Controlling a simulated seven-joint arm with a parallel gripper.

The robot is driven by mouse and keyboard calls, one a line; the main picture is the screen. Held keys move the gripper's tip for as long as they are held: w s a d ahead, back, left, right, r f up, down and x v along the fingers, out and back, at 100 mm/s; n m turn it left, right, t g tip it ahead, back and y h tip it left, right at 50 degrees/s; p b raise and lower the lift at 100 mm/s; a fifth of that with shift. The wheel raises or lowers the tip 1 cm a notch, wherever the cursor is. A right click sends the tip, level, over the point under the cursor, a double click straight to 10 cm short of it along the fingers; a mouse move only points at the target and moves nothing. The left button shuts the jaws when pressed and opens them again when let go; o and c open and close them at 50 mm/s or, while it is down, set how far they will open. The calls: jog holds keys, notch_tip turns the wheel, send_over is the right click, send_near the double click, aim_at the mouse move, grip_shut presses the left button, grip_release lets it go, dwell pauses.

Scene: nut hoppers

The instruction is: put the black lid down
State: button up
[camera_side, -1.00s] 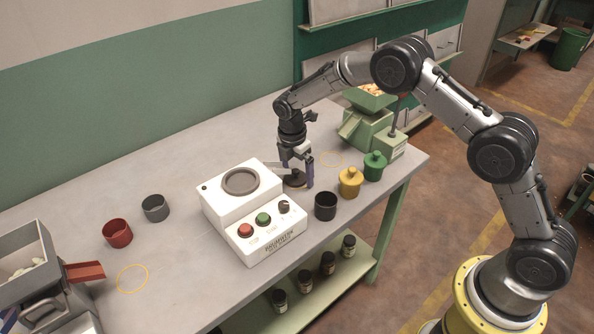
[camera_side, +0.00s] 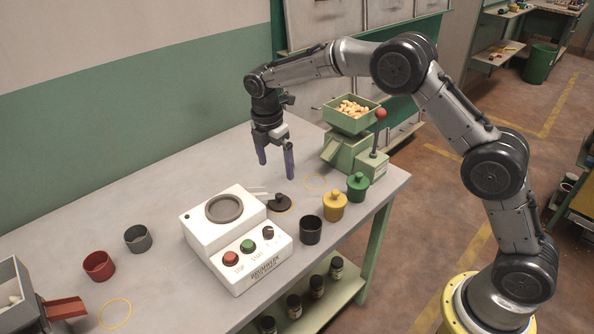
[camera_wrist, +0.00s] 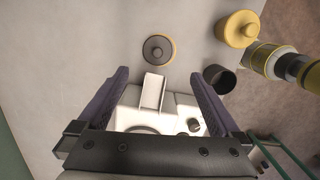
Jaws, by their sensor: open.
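The black lid (camera_side: 279,203) lies flat on the table, knob up, between the white machine and the black cup. In the wrist view the lid (camera_wrist: 158,50) shows whole, with a thin yellow-orange edge around it, ahead of my fingers. My gripper (camera_side: 276,172) is open and empty, raised above the table behind the lid and apart from it. In the wrist view its two fingers (camera_wrist: 160,88) are spread wide with nothing held between them. The open black cup (camera_side: 311,230) stands to the right of the lid; the wrist view shows it too (camera_wrist: 219,79).
The white machine (camera_side: 200,238) with buttons stands left of the lid. Yellow (camera_side: 334,206) and green (camera_side: 357,187) lidded pots stand to its right. A green hopper (camera_side: 345,152) holds nuts behind. Red (camera_side: 99,266) and grey (camera_side: 138,239) cups stand at left. A yellow ring marks bare table.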

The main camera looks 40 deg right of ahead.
jog(key=s+d+r+m+t, duration=0.3)
jog(key=s+r+m, duration=0.6)
jog(key=s+r, duration=0.65)
jog(key=s+d+f+m+t+y, duration=0.1)
jog(key=s+m, duration=0.9)
jog(key=s, duration=1.2)
jog(key=shift+d+f+t, duration=0.45)
jog(key=shift+t, duration=0.25)
